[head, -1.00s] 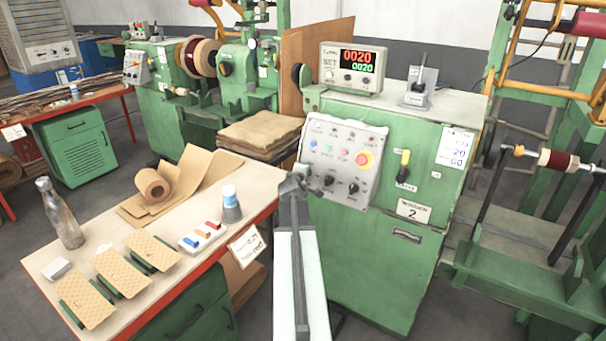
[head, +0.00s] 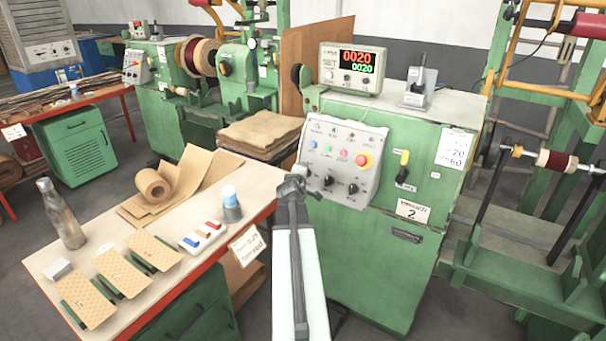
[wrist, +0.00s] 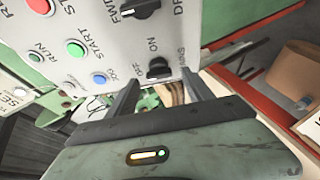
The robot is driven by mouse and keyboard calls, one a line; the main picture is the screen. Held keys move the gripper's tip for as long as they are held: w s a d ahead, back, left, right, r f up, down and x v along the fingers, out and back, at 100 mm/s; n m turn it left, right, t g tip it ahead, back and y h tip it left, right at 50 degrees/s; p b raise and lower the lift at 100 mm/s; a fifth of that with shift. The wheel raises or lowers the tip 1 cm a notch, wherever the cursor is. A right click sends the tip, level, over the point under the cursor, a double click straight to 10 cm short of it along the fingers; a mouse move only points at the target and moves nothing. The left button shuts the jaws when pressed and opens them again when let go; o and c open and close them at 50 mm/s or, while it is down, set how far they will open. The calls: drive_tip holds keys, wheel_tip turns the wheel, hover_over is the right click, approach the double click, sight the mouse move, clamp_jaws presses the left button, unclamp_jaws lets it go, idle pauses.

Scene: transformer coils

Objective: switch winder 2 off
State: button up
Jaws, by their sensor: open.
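Winder 2 is the green cabinet (head: 365,260) with a plate marked 2 (head: 411,211). Its sloped grey control panel (head: 318,145) carries buttons, lamps and black knobs. My gripper (head: 296,180) is open and empty at the panel's lower left. In the wrist view my gripper (wrist: 160,84) has its fingertips either side of the knob's lower edge, apart from it.
A second black knob (head: 353,188) and a red emergency button (head: 363,160) are close by. The counter (head: 352,69) on top is lit, reading 0020. A workbench (head: 115,222) with coil parts stands left of my arm. Another winder (head: 165,110) is behind.

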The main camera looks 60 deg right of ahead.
drive_tip(key=p+v, duration=0.1)
drive_tip(key=v, duration=0.4)
drive_tip(key=shift+s+a, duration=0.1)
drive_tip(key=shift+a, duration=0.1)
